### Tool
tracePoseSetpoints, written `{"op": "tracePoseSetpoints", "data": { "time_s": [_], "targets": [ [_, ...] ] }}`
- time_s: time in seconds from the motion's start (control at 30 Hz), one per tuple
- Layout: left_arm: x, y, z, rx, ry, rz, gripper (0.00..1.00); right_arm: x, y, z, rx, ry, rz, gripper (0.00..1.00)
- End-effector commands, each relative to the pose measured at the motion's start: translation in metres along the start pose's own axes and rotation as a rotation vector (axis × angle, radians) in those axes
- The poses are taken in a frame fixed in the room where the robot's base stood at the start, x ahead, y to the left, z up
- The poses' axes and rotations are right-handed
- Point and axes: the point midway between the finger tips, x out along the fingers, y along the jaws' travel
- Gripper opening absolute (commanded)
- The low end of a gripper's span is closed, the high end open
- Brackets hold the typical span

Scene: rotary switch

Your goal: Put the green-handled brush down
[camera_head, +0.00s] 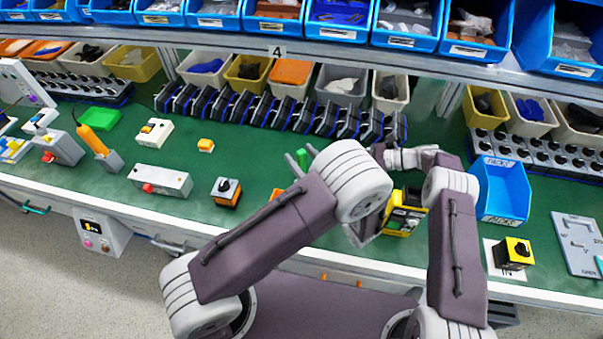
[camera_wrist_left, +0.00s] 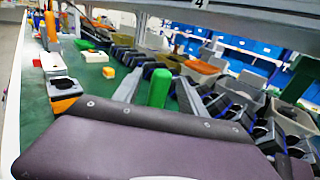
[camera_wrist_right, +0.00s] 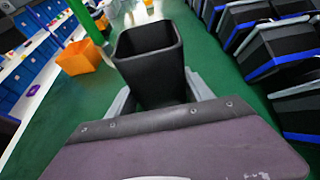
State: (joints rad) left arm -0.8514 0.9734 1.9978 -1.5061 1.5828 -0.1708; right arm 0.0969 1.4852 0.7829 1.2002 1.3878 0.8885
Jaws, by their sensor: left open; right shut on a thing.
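The green handle of the brush (camera_head: 303,159) stands up beside my left gripper (camera_head: 305,157), near the middle of the table. In the left wrist view the green handle (camera_wrist_left: 159,88) shows between the two spread fingers of my left gripper (camera_wrist_left: 157,92). The gripper is open and I cannot tell whether a finger touches the handle. The brush's lower end is hidden. My right gripper (camera_wrist_right: 161,92) is shut on a black, open-topped square holder (camera_wrist_right: 150,65). In the head view the right gripper's fingertips are hard to make out.
A row of black and blue holders (camera_head: 285,113) stands behind. A grey-orange switch (camera_head: 226,192) is to the left; a blue bin (camera_head: 503,190) is to the right. Green table shows between the parts at left.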

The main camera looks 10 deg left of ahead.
Motion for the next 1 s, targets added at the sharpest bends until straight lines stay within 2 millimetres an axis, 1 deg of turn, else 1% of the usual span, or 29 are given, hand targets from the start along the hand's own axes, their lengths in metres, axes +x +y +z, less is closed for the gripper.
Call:
{"op": "tracePoseSetpoints", "data": {
  "time_s": [0.03,0.1,0.17,0.27,0.4,0.43,0.6,0.9,0.97,1.0],
  "targets": [
    [0.011,0.001,0.0,0.0,0.001,0.006,0.49,0.0,0.0,0.0,0.0,0.0,0.0,0.17],
    [0.022,0.001,0.0,0.0,0.001,0.004,0.49,0.0,0.0,0.0,0.0,0.0,0.0,0.17],
    [0.029,0.001,0.0,0.0,0.001,0.004,0.49,0.0,0.0,0.0,0.0,0.0,0.0,0.17],
    [0.033,0.0,0.0,0.0,0.001,0.001,0.49,0.0,0.0,0.0,0.0,0.0,0.0,0.17],
    [0.033,0.0,0.0,-0.001,0.001,0.0,0.49,0.0,0.0,0.0,0.0,0.0,0.0,0.17],
    [0.033,0.0,0.0,-0.001,0.001,0.0,0.46,0.0,0.0,0.0,0.0,0.0,0.0,0.17],
    [0.032,0.0,0.0,-0.001,0.001,0.0,0.0,0.0,0.0,0.0,0.0,0.0,0.0,0.17],
    [0.032,0.0,0.0,-0.001,0.001,0.0,0.0,0.0,0.0,0.0,0.0,0.0,0.0,0.17],
    [0.032,0.0,0.003,-0.002,0.001,0.0,0.0,0.0,0.0,0.0,0.0,0.0,0.0,0.17],
    [0.032,0.0,0.007,-0.004,0.001,0.0,0.0,0.0,0.0,0.0,0.0,0.0,0.0,0.17]
  ]
}}
